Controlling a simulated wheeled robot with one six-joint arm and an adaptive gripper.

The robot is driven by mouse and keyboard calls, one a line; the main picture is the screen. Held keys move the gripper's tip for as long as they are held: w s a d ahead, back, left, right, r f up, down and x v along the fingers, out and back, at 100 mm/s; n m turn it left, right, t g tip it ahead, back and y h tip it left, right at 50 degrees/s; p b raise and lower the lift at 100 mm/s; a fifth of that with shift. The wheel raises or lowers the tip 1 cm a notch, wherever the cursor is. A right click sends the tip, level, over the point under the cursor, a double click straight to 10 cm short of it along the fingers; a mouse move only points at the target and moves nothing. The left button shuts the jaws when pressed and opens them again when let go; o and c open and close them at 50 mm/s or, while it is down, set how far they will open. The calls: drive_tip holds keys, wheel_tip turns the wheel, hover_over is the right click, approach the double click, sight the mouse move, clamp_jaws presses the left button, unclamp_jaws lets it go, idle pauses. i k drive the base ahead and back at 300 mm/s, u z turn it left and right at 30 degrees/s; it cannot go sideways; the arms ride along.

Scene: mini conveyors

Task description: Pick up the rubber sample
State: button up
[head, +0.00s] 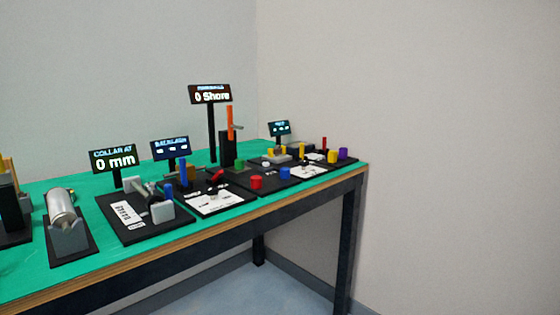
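No object is labelled as the rubber sample, and I cannot tell which one it is. Near the "0 Shore" display (210,96) and its orange-topped stand (228,150) are small coloured pieces. These are a green block (239,165), a red cylinder (256,182) and a blue cylinder (285,173). They stand on or beside dark base plates towards the right half of the green-topped table (75,186). My gripper is not in the head view.
A "0 mm" display (113,160) rises over a dark plate with a slide device. A silver cylinder (61,207) rests in a grey cradle at left. The floor right of the table is clear.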

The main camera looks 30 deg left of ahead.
sight(239, 163)
drive_tip(key=z, duration=0.3)
drive_tip(key=i, duration=0.8)
drive_tip(key=u, duration=0.5)
drive_tip(key=i, duration=0.65)
drive_tip(key=u, duration=0.7)
